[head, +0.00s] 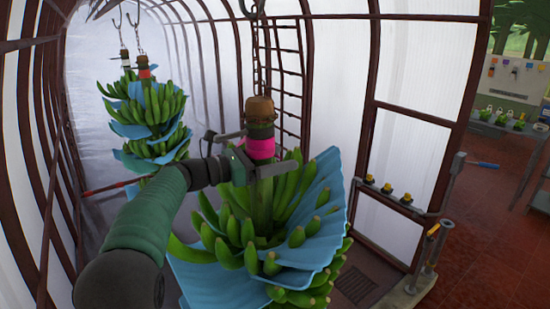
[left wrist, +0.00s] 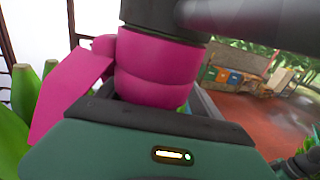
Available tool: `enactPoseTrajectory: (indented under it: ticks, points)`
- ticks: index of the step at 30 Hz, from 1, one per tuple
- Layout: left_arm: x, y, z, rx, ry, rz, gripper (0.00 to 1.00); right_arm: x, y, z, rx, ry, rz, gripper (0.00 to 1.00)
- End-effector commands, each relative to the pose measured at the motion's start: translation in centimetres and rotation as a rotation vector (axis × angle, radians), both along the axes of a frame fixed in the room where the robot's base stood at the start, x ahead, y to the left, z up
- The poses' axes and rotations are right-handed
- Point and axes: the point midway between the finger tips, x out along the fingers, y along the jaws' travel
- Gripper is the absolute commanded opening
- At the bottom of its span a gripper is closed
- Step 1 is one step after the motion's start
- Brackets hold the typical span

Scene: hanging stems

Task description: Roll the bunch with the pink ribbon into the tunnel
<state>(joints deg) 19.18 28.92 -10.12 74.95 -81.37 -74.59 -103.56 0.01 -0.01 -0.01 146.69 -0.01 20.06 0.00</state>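The bunch with the pink ribbon (head: 261,149) hangs upright in the middle of the head view, green bananas spreading among blue sheets. Its brown stem top (head: 260,107) is above the ribbon. My left gripper (head: 262,168) is at the stem by the ribbon, one finger crossing in front. In the left wrist view the pink ribbon (left wrist: 158,72) is between the fingers, with a loose tail at left. Whether both fingers press on the stem is unclear. My right gripper is not in view. The arched tunnel (head: 190,14) with pale sheeting extends behind and left.
Other bunches (head: 150,110) hang at the left, one with a red band (head: 144,73). A dark ladder (head: 284,70) stands behind the pink-ribbon bunch. A rail with yellow-topped knobs (head: 387,188) is at right. Red tiled floor (head: 475,255) is open at far right.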

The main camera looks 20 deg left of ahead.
Motion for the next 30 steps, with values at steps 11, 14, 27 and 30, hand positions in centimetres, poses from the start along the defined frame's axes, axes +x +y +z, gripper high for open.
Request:
enactPoseTrajectory:
  ticks: [11, 14, 27, 30]
  points:
    - [-0.7, 1.0, -0.1, -0.001, -0.005, 0.003, 0.73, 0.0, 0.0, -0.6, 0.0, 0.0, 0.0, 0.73]
    - [-2.1, 2.4, -0.3, 0.001, -0.005, 0.005, 0.73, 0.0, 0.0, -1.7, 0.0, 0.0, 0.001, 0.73]
    - [-10.4, 10.6, -0.3, 0.002, -0.001, 0.004, 0.73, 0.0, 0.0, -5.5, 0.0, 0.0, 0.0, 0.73]
    - [-11.3, 11.4, -0.2, 0.002, -0.001, 0.001, 0.73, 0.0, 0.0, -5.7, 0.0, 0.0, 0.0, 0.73]
